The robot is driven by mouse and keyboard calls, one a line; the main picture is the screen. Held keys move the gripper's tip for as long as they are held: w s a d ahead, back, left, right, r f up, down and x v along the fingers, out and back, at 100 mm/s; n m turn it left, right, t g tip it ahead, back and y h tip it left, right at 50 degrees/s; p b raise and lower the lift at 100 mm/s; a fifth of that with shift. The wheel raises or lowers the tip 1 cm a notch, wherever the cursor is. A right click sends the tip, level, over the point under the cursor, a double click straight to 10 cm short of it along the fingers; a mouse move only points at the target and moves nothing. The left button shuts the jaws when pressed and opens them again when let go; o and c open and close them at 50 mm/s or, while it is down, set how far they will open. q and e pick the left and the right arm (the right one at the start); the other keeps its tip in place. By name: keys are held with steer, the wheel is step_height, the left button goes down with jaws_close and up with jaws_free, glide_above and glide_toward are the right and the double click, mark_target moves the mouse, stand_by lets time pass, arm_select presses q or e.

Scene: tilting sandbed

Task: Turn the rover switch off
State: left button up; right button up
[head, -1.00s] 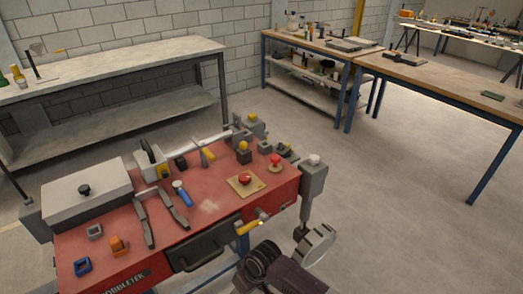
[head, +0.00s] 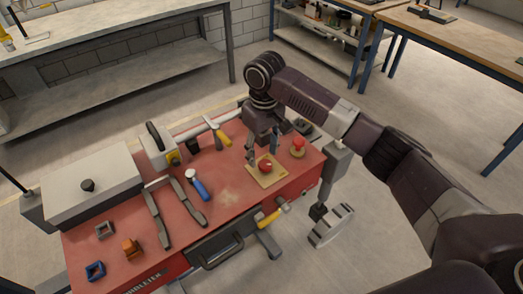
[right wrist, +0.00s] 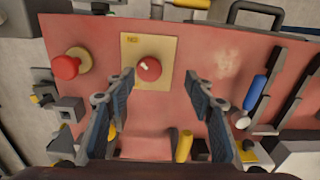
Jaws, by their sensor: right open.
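The switch is a round red knob (head: 265,167) on a tan square plate (head: 257,179) on the red bench top. In the right wrist view, the knob (right wrist: 149,70) has a short pale mark on its face, and the plate (right wrist: 163,43) has small lettering in a corner. My right gripper (head: 263,151) is over the plate, pointing down. In the right wrist view its open, empty fingers (right wrist: 160,79) are spread with the knob showing between and just beyond their tips. I cannot tell its exact height above the knob. My left gripper is not in view.
A red mushroom button (head: 298,146) stands beside the plate; it also shows in the right wrist view (right wrist: 66,67). A blue-handled tool (head: 197,185), dark bars (head: 158,215) and a yellow-handled tool (head: 218,132) lie on the bench. A drawer handle (head: 215,252) juts from the front.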

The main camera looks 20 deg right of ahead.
mark_target(265, 164)
steer(key=shift+w+d+r, duration=0.35)
steer(key=shift+w, duration=0.2)
steer(key=shift+w+d+r, duration=0.3)
steer(key=shift+w, duration=0.2)
steer(key=shift+s+f, duration=0.15)
steer(key=shift+f, duration=0.05)
step_height(265, 164, down, 6)
steer(key=shift+s+r+p, duration=0.1)
steer(key=shift+s+p, duration=0.05)
steer(key=shift+p, duration=0.65)
steer(key=shift+f, duration=0.45)
steer(key=c, duration=1.1)
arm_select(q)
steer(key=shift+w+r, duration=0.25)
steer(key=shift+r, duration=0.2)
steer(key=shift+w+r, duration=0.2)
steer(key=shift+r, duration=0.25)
arm_select(e)
steer(key=shift+c, duration=0.3)
